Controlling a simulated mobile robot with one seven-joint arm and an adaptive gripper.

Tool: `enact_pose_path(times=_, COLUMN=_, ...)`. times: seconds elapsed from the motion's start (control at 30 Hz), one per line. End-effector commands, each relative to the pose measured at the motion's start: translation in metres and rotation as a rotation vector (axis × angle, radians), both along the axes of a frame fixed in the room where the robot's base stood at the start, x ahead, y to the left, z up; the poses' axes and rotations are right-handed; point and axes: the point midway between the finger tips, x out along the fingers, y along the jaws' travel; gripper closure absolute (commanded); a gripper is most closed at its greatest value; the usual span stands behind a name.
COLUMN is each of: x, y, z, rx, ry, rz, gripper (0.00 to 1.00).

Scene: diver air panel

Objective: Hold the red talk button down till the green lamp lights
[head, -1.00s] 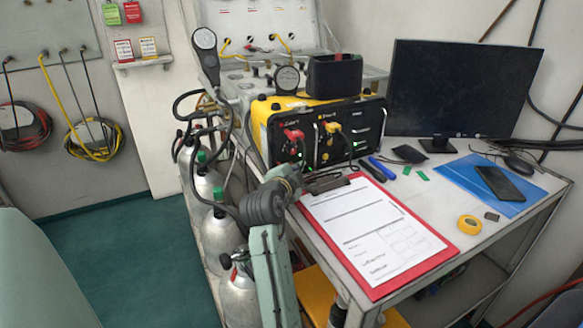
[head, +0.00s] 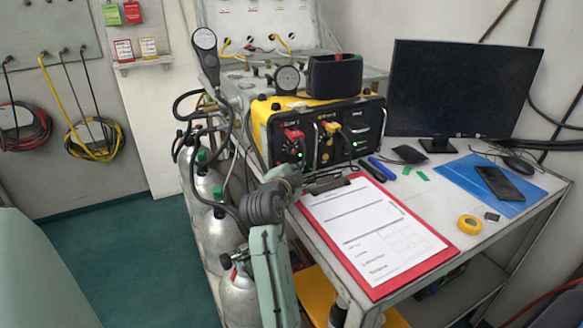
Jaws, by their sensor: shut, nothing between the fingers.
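The diver air panel (head: 325,165) is a yellow and black box at the back of the cart top. Its front carries a red fitting (head: 293,134) at left and a yellow fitting (head: 331,127) at right. I cannot tell whether the red fitting is the talk button. A small green light (head: 300,155) glows below the red fitting, and another green light (head: 355,144) glows at the right. My gripper (head: 298,178) is small and dark, low in front of the panel's left part, near the clipboard's clip. It is shut and empty; whether it touches the panel is unclear.
A red clipboard (head: 447,255) with a white form covers the front of the cart top. Gas cylinders (head: 218,235) stand at left.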

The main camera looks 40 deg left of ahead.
Motion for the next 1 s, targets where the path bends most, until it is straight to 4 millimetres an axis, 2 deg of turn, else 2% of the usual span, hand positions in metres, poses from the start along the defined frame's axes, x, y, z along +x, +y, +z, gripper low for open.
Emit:
enact_pose_path(times=0.47, x=-0.006, y=-0.014, z=0.000, rx=0.001, ry=0.000, rz=0.000, gripper=1.00)
enact_pose_path(times=0.77, x=-0.006, y=-0.015, z=0.000, rx=0.000, ry=0.000, rz=0.000, gripper=1.00)
enact_pose_path(times=1.0, x=-0.013, y=-0.033, z=0.000, rx=0.002, ry=0.000, rz=-0.001, gripper=1.00)
